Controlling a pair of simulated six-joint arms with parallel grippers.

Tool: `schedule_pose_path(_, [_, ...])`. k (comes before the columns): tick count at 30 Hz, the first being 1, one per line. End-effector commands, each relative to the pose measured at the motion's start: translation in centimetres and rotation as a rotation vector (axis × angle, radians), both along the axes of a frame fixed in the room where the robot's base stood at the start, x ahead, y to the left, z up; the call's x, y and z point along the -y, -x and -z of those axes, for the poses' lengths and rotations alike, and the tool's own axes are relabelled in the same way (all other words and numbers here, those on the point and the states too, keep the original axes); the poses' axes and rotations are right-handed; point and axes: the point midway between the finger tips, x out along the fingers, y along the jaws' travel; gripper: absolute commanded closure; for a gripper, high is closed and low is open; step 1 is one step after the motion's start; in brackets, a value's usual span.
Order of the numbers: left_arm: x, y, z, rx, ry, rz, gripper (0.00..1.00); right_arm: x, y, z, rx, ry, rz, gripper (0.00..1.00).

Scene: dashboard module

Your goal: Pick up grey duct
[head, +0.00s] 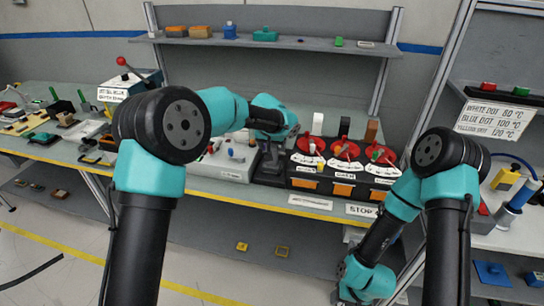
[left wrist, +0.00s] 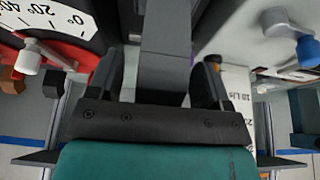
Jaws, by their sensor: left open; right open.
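My left gripper (head: 271,156) is low over the bench, between the white box and the dial panel. In the left wrist view its open fingers (left wrist: 159,72) stand on either side of a grey upright part (left wrist: 166,40), which looks like the grey duct. The part lies between the fingers, with dark gaps beside it; I cannot tell whether either finger touches it. Its lower end is hidden by the gripper body.
The dial panel (head: 338,184) with red knobs stands close right of the left gripper. A white box (head: 228,166) with knobs stands close to its left. Small parts crowd the left bench. A shelf (head: 275,43) runs behind. A signed rack (head: 500,118) stands at right.

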Motion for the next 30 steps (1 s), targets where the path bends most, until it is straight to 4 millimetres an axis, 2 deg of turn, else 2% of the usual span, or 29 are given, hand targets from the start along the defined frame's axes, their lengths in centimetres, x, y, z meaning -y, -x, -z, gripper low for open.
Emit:
schedule_pose_path(5, [0.01,0.01,-0.02,0.0,0.0,0.0,0.3,0.0,0.0,0.0,0.0,0.0,0.0,0.54])
schedule_pose_path(21, [0.01,0.02,-0.04,0.0,0.0,0.0,0.81,0.0,0.0,0.0,0.0,0.0,0.0,0.54])
schedule_pose_path(30, [0.01,0.0,-0.17,0.001,0.0,0.0,0.82,0.0,0.0,0.0,0.0,0.0,0.0,0.54])
